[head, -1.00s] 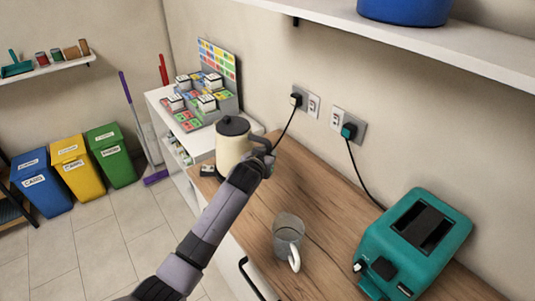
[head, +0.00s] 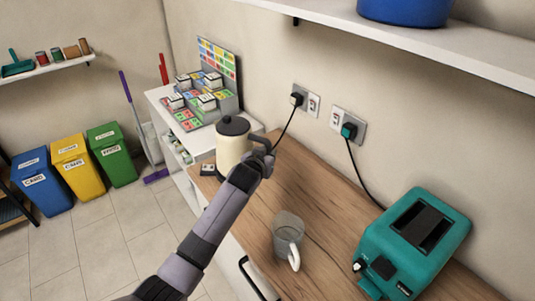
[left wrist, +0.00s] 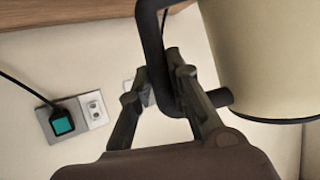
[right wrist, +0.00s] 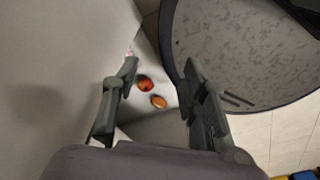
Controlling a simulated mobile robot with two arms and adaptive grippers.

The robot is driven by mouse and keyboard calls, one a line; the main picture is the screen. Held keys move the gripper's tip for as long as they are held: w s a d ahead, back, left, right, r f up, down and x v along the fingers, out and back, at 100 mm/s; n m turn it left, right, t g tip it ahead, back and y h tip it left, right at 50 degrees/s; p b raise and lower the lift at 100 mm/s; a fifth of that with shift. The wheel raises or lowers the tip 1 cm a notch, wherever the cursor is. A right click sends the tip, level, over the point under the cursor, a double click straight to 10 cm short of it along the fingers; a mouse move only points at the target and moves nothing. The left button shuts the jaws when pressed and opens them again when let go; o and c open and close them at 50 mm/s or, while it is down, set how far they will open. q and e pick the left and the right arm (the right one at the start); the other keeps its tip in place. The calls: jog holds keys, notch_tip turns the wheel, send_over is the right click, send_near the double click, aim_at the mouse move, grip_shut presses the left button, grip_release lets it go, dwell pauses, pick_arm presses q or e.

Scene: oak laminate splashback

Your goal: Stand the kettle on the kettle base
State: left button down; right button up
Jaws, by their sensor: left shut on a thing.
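The cream kettle (head: 231,152) with a dark lid is at the far left end of the wooden counter, upright or nearly so. My left gripper (head: 264,158) is shut on its dark handle, on the kettle's right side. In the left wrist view the handle (left wrist: 150,45) passes between the fingers (left wrist: 158,92), with the kettle body (left wrist: 265,60) beside them. A small dark part that looks like the kettle base (head: 207,170) shows at the kettle's lower left; the rest is hidden. I cannot tell whether the kettle touches it. My right gripper (right wrist: 160,72) is open and empty, away from the counter.
A glass mug (head: 287,238) and a teal toaster (head: 415,240) stand nearer on the counter. A black cord runs from the plug (head: 296,99) down behind the kettle. A white unit with a card display (head: 205,100) stands beyond.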

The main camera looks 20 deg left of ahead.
pick_arm(q)
jog(key=shift+f+b, duration=0.4)
jog(key=shift+f, duration=0.05)
dwell(0.3)
jog(key=c, duration=1.8)
grip_release()
jog(key=p+v, duration=1)
jog(key=v, duration=0.1)
jog(key=shift+s+f, duration=0.1)
